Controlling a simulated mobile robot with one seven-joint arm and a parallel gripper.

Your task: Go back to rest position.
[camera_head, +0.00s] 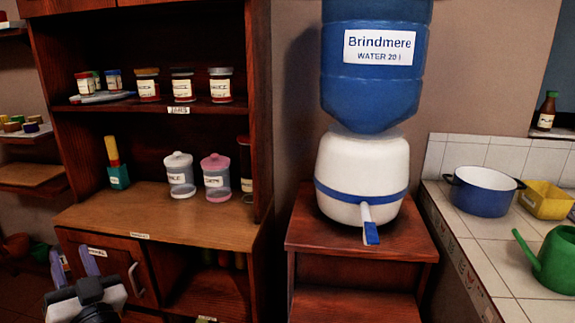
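My gripper (72,252) shows at the bottom left corner, in front of the lower cupboard of the wooden shelf unit. Its two bluish-purple fingers point up and stand apart, with nothing visible between them. The black and white wrist shows below, cut off by the bottom edge. The gripper looks clear of the shelf unit, though its exact distance from the cupboard door is hard to tell.
The shelf unit (165,232) holds several jars. A blue water bottle (375,90) sits on a white dispenser (362,165) on a wooden stand (355,272). A tiled counter (480,235) at right holds a blue pot (482,195), yellow container (545,200) and green watering can (558,262).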

